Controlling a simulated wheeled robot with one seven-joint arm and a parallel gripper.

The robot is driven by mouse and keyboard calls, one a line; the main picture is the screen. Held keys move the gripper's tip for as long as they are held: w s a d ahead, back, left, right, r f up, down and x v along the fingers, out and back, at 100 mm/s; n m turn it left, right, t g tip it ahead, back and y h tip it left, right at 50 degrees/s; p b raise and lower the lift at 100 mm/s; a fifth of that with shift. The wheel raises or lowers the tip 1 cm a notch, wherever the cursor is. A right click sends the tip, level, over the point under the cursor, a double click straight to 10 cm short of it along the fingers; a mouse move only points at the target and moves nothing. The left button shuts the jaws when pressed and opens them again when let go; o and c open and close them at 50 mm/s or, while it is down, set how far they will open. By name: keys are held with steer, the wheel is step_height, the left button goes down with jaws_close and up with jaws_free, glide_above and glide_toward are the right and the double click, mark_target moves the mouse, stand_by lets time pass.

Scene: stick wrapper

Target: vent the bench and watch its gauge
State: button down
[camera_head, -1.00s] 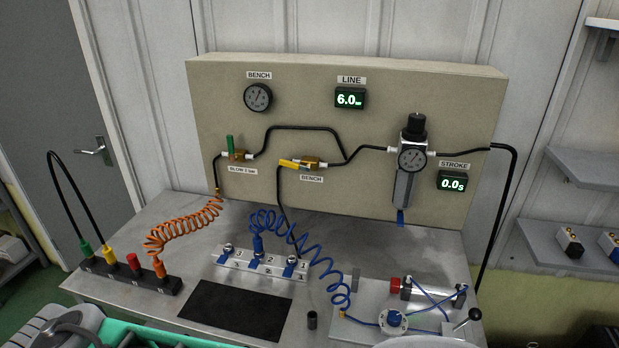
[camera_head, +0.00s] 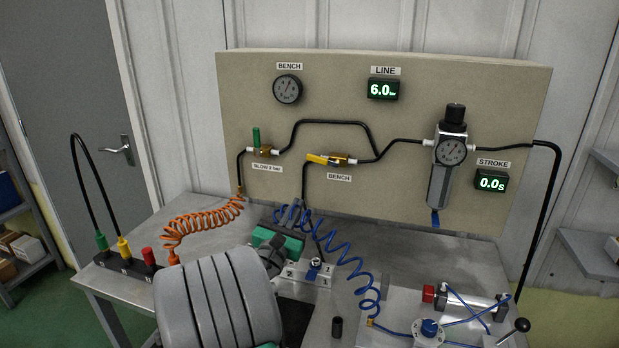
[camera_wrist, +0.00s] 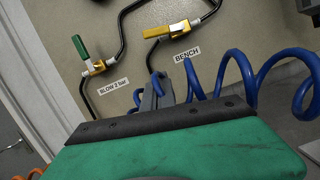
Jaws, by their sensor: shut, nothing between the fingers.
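The bench valve, with a yellow lever (camera_head: 318,159) and brass body, sits on the beige panel above a BENCH label. It also shows in the wrist view (camera_wrist: 166,30), its lever roughly in line with the pipe. The bench gauge (camera_head: 288,89) is a round dark dial at the panel's upper left; its needle is too small to read. My gripper (camera_head: 294,213), green-bodied with grey fingers, is below and left of the bench valve, apart from it, over the table's blue hose. In the wrist view my gripper (camera_wrist: 156,96) is shut and empty, pointing up toward the panel below the valve.
The green-levered blow valve (camera_head: 257,139) is left of the bench valve. A blue coiled hose (camera_head: 345,255) loops right beside my fingers. An orange coil (camera_head: 200,223), the connector block (camera_head: 130,264) and the cylinder plate (camera_head: 405,290) are on the table. The LINE display (camera_head: 383,89) reads 6.0.

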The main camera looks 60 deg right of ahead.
mark_target(317, 159)
steer(key=d+r+p, duration=0.3)
steer(key=d+r, duration=0.3)
steer(key=d, duration=0.2)
steer(key=shift+d, duration=0.2)
steer(key=shift+r+m, duration=0.1)
steer(key=shift+m, duration=0.2)
